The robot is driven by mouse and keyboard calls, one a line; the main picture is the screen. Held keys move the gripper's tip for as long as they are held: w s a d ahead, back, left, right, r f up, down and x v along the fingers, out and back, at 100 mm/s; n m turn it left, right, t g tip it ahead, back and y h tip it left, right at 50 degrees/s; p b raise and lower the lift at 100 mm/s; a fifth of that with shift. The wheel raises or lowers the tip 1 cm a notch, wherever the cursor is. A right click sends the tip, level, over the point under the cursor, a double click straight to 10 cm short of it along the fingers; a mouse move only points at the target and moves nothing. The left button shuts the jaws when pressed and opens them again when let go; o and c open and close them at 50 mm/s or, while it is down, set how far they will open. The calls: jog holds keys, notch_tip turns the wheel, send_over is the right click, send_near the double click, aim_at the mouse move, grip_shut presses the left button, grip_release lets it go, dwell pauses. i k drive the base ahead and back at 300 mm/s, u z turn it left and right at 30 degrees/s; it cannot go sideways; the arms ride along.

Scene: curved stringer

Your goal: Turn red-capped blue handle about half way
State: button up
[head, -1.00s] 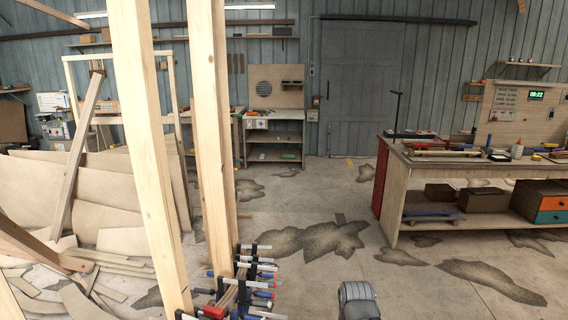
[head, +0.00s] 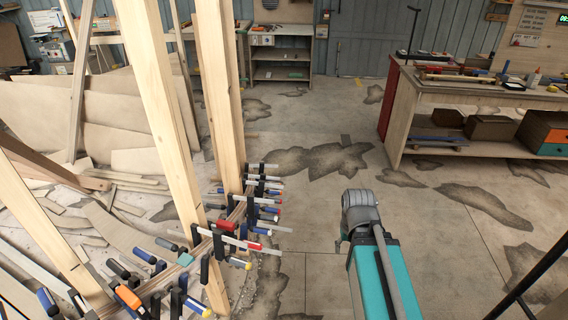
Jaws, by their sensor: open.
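A row of bar clamps grips a curved wooden stringer (head: 168,276) at the lower left of the head view. Several clamps have blue handles, and small red parts show among them. Another clamp farther right has a red end (head: 253,246). The clamps overlap and are small, so I cannot tell which handle is the red-capped blue one. My gripper is not in view; only a grey and teal part of my arm shows, to the right of the clamps and apart from them.
Tall wooden posts (head: 178,120) rise at the stringer and partly block the view. Bent panels and offcuts (head: 105,130) lie at the left. A workbench (head: 400,115) stands at the right. The stained concrete floor between is open.

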aim_at(270, 209)
jog(key=z, duration=0.5)
jog(key=i, duration=2.75)
jog(key=u, duration=0.75)
